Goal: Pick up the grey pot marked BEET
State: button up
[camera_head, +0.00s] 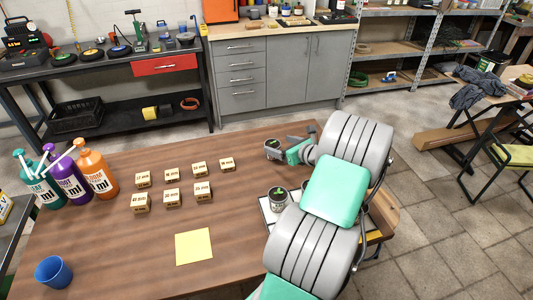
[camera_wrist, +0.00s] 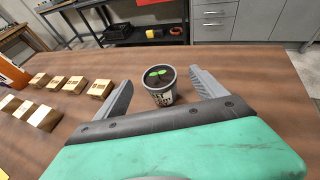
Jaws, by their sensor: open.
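A grey pot (camera_wrist: 163,98) with a green sprout in dark soil stands upright on the wooden table (camera_wrist: 250,80) in the wrist view. Its pale lettering is too small to read surely. My gripper (camera_wrist: 160,77) is open, with one finger on each side of this pot. A gap shows on both sides, wider at the right. In the head view, my gripper (camera_head: 278,150) is at the table's far right part, with the pot's top (camera_head: 272,143) partly hidden by a finger. A second potted plant (camera_head: 277,202) stands on a white tray (camera_head: 267,215) beside my arm.
Several small labelled boxes (camera_head: 171,197) stand in rows left of my gripper. Three pump bottles (camera_head: 95,172), a blue cup (camera_head: 53,271) and a yellow note (camera_head: 193,246) are further left and nearer. Bare table lies between the boxes and the pot.

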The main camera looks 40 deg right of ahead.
aim_at(268, 143)
jog(key=x, duration=0.5)
jog(key=p+x, duration=0.1)
jog(key=x, duration=0.2)
jog(key=shift+a+f, duration=0.1)
jog(key=shift+f, duration=0.25)
jog(key=shift+s, duration=0.1)
jog(key=shift+c, duration=0.2)
jog(key=c, duration=1.5)
